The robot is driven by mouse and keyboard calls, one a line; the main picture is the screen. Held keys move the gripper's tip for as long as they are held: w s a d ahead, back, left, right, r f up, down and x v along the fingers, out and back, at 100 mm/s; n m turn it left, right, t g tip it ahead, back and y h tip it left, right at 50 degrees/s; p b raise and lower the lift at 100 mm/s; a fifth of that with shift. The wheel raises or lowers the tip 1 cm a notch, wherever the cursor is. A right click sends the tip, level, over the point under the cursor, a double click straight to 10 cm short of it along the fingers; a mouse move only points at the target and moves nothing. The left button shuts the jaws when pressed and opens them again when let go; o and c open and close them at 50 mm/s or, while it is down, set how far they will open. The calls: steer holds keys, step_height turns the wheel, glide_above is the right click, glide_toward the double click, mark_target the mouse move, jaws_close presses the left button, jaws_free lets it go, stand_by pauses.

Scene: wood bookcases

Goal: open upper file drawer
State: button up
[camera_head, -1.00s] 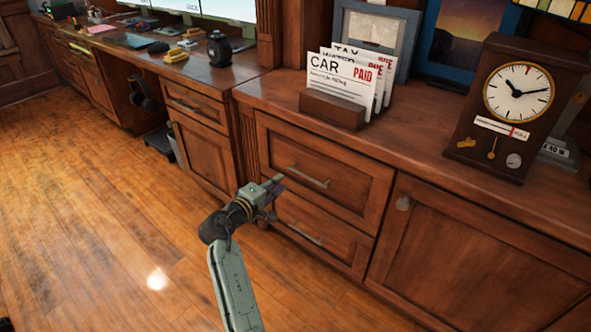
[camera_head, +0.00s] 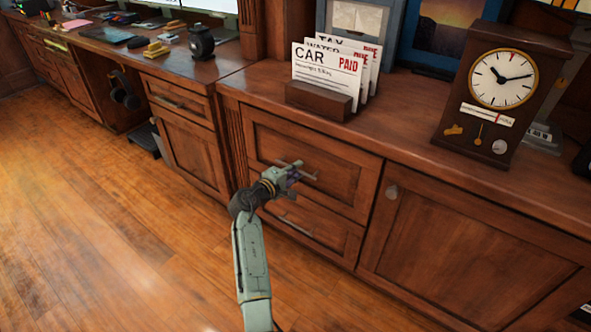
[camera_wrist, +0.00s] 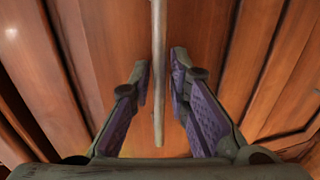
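The upper file drawer (camera_head: 345,178) is a wood panel front under the counter and looks closed. Its metal bar handle (camera_head: 312,176) is partly hidden by my gripper (camera_head: 292,172) in the head view. In the wrist view the handle (camera_wrist: 159,70) runs upright between the two purple-padded fingers of my gripper (camera_wrist: 160,85). The fingers are apart, with a gap on each side of the bar. The lower drawer (camera_head: 325,228) with its own handle sits below, partly behind my arm.
A cabinet door (camera_head: 460,245) with a round knob is to the right. The counter (camera_head: 400,150) above holds a card holder (camera_head: 318,100) and a clock (camera_head: 497,95). A desk with drawers stands at left. The wood floor (camera_head: 110,210) is clear.

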jaws_close()
stand_by(0.8)
